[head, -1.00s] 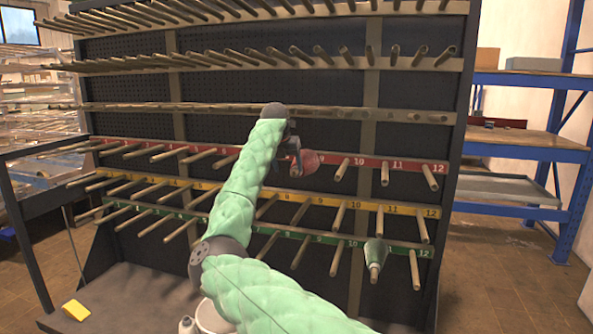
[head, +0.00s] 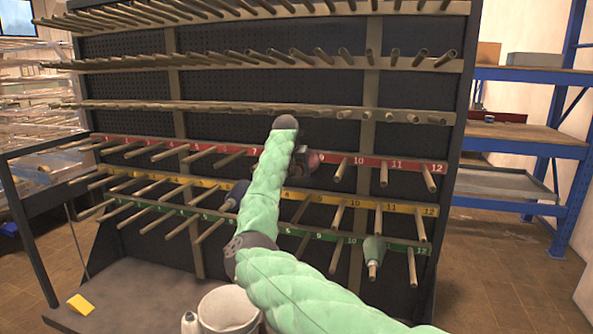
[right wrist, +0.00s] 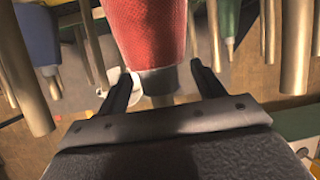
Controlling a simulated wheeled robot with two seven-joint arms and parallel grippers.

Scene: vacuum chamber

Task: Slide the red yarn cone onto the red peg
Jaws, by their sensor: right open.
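The red yarn cone (right wrist: 155,30) fills the top middle of the right wrist view, its narrow end with a dark grey tip towards me. My right gripper (right wrist: 163,85) is open, with one finger on each side of that tip and gaps visible. In the head view, the gripper (head: 303,160) is at the red-labelled rail (head: 372,164), left of number 10. Only a dark reddish patch of the cone (head: 314,158) shows there. My left gripper is out of view.
A blue cone (head: 235,195) is on the yellow rail just left of my arm. A green cone (head: 374,250) sits on a lower peg at right. Several bare pegs stick out around. A white bucket (head: 228,312) and a yellow block (head: 80,305) are below.

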